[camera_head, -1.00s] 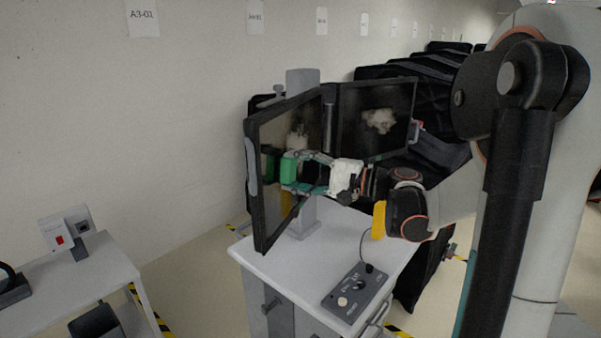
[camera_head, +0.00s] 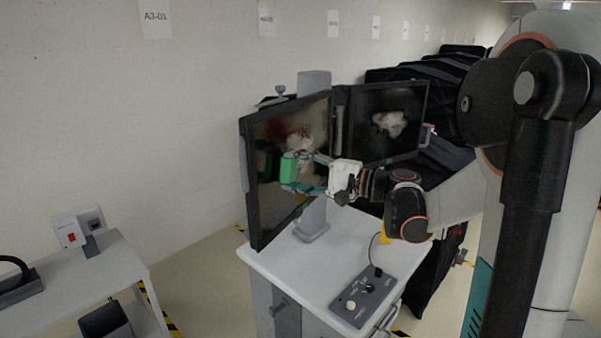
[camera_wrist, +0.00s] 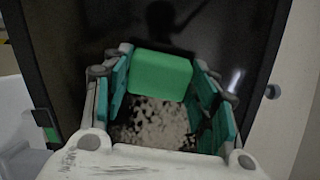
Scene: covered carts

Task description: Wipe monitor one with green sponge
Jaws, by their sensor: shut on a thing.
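My gripper (camera_head: 288,171) is shut on the green sponge (camera_head: 289,166) and holds it in front of the left monitor (camera_head: 262,205). The wrist view shows the sponge (camera_wrist: 160,75) between the teal fingers, against the dark screen (camera_wrist: 60,50). I cannot tell whether it touches the screen. Pale and reddish smudges show on the left monitor, and a pale speckled patch (camera_wrist: 150,122) shows between the fingers in the wrist view. The right monitor (camera_head: 365,125) has a whitish smudge (camera_head: 390,123). I see no label telling which monitor is one.
Both monitors stand on a white cart (camera_head: 300,268) with a control box (camera_head: 363,295) at its front right. A yellow thing (camera_head: 385,238) is partly hidden behind my arm. Black covered carts (camera_head: 455,70) stand behind. A side table (camera_head: 90,275) is at the left.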

